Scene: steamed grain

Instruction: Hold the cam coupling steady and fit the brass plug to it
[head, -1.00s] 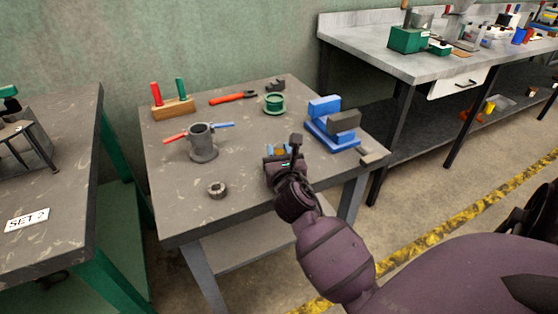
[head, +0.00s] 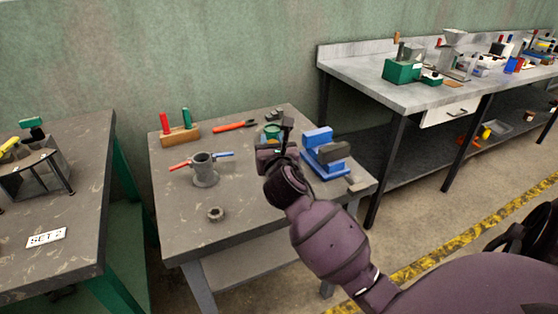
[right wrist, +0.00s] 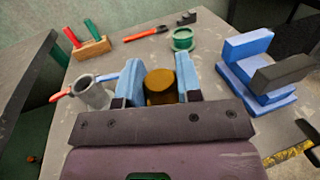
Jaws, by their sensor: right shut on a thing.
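The cam coupling (head: 204,169) is a grey upright cup with a red and a blue lever arm. It stands on the left part of the small table, and it also shows at the left of the right wrist view (right wrist: 93,97). My right gripper (head: 276,146) is shut on the brass plug (right wrist: 160,87), which shows between its blue fingers in the right wrist view. They are to the right of the coupling and apart from it, seemingly above the table. In the head view the gripper hides the plug. My left gripper is not in view.
A grey ring (head: 215,214) lies in front of the coupling. Behind are a wooden block with red and green handles (head: 180,135), red pliers (head: 234,126) and a green flanged ring (right wrist: 182,40). A blue vise-like fixture (head: 324,154) stands right. The front of the table (head: 180,240) is clear.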

